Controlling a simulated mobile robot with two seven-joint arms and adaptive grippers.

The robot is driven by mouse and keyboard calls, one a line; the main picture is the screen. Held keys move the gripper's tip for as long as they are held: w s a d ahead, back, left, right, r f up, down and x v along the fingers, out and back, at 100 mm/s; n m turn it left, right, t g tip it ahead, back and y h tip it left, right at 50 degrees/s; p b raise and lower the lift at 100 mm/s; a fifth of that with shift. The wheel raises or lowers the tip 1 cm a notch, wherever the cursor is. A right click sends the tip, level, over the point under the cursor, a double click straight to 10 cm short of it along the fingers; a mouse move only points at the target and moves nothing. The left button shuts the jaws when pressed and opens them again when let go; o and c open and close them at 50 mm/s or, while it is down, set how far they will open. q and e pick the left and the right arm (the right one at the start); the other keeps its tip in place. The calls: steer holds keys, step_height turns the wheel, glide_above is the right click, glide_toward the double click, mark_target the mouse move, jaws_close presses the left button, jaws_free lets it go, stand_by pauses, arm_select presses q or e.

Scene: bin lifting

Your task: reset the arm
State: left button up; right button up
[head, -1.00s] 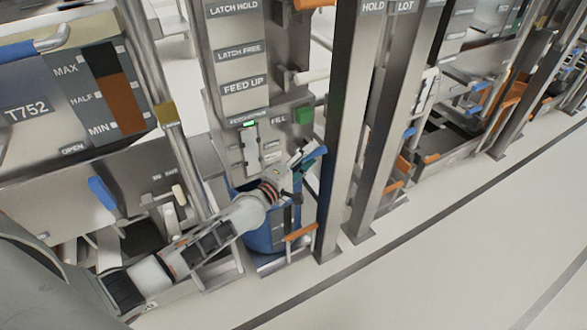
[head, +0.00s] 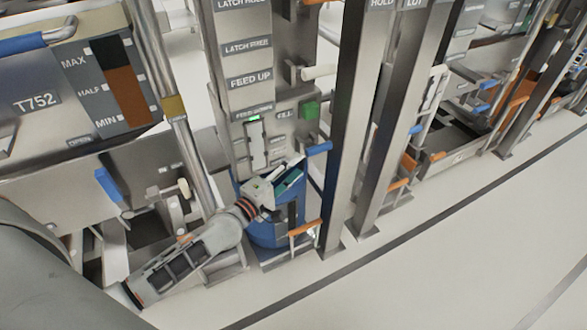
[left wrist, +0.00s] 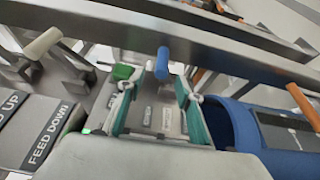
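My left arm comes in from the lower left in the head view. Its gripper (head: 283,178) is over the blue bin (head: 268,235), just below the panel's slotted plate (head: 256,146). In the left wrist view the two teal-padded fingers of the left gripper (left wrist: 168,85) stand well apart, with nothing held between them. A blue-gripped handle (head: 319,148) is up and right of the gripper; in the left wrist view (left wrist: 162,62) it appears beyond the fingertips. The blue bin also shows at the right of the left wrist view (left wrist: 240,125). My right gripper is not in view.
A green button (head: 310,110) and a white-gripped lever (head: 318,72) are on the panel above. Steel posts (head: 355,130) stand close on the right. An orange handle (head: 304,228) is low by the bin. The pale floor (head: 440,260) in front is clear.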

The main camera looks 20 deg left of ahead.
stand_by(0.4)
